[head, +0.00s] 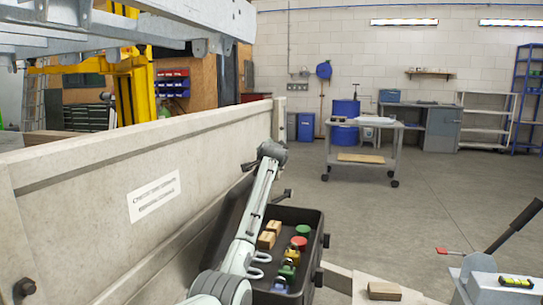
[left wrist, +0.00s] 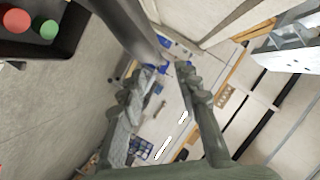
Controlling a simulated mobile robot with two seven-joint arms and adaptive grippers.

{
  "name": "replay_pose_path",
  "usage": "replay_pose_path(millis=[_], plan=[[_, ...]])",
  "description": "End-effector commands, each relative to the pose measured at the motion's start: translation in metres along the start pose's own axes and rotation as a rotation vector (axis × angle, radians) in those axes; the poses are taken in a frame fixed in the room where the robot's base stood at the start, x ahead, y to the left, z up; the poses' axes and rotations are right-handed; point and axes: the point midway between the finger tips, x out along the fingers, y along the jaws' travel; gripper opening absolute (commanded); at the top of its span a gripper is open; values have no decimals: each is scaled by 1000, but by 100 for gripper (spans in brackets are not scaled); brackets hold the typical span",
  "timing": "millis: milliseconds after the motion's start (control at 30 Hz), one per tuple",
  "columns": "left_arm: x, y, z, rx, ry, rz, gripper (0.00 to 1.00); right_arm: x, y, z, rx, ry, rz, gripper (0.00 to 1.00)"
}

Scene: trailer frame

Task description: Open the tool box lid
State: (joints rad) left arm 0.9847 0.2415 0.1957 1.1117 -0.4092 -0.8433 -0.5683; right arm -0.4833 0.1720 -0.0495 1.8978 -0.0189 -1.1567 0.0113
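A corner of the box (left wrist: 72,44) shows at upper left in the left wrist view. My left gripper (left wrist: 168,72) is open, its fingers apart with nothing visible between them. In the head view, the arm's dark end is above the box, near the lid. My right gripper is not in view.
The trailer side wall (head: 110,190) runs along the left. A lever with a black grip (head: 515,224) stands at the right, and a small wooden block (head: 384,290) lies at the front. A wheeled table (head: 365,158) is farther back. The middle floor is clear.

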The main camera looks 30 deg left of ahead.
Motion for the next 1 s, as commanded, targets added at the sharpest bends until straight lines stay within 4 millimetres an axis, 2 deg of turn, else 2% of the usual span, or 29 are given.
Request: replay_pose_path(millis=[133,333,1000], plan=[[-24,0,0,-1,2,0,32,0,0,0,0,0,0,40],[-42,0,0,0,1,0,32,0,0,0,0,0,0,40],[-44,0,0,-1,0,0,32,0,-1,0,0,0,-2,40]])
